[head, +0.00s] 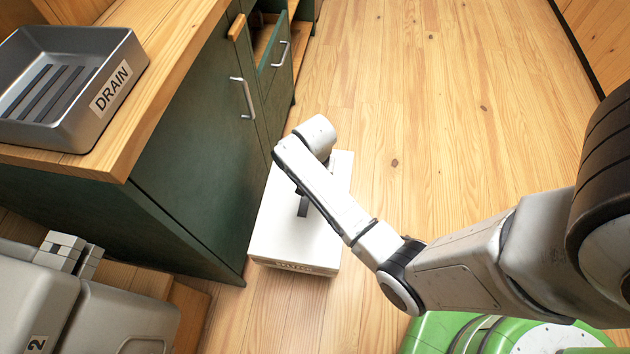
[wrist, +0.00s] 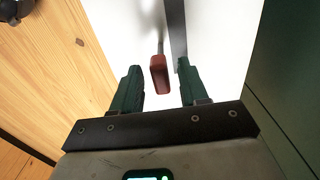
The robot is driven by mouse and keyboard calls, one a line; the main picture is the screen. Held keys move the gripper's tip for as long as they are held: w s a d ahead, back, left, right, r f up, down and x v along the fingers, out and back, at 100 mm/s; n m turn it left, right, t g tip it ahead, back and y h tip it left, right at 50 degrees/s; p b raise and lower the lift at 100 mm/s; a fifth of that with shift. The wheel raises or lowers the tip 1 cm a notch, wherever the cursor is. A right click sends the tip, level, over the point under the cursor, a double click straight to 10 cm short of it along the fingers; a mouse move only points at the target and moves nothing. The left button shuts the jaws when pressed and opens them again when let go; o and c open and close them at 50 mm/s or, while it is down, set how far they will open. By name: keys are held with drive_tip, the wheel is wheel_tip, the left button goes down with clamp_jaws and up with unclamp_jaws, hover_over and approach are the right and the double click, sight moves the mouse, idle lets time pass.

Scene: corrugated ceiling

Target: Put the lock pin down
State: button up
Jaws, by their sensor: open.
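The lock pin, a red-brown grip (wrist: 159,74) with a thin grey shaft, shows in the wrist view between the two green fingers of my gripper (wrist: 158,67). The fingers are open, with a visible gap on each side of the red grip. Behind it lies the bright white top of a low box, which in the head view is a white box (head: 283,236) on the floor. Whether the pin rests on the box top I cannot tell. In the head view my arm hides the gripper and the pin.
A dark strip (wrist: 177,30) runs along the white top beside the pin. A green cabinet (head: 205,150) stands close left of the box. A grey tray marked DRAIN (head: 125,60) sits on the wooden counter. Wooden floor (head: 420,120) is clear to the right.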

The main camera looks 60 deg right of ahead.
wheel_tip(320, 180, up, 12)
drive_tip(key=p, duration=0.4)
drive_tip(key=s+a+r+n+t, duration=0.1)
drive_tip(key=s+a+r+n, duration=0.1)
drive_tip(key=s+a+n, duration=0.9)
drive_tip(key=s+n, duration=0.2)
drive_tip(key=shift+s+a+n, duration=0.15)
drive_tip(key=shift+a+n, duration=0.15)
drive_tip(key=shift+a, duration=0.1)
drive_tip(key=shift+a, duration=0.1)
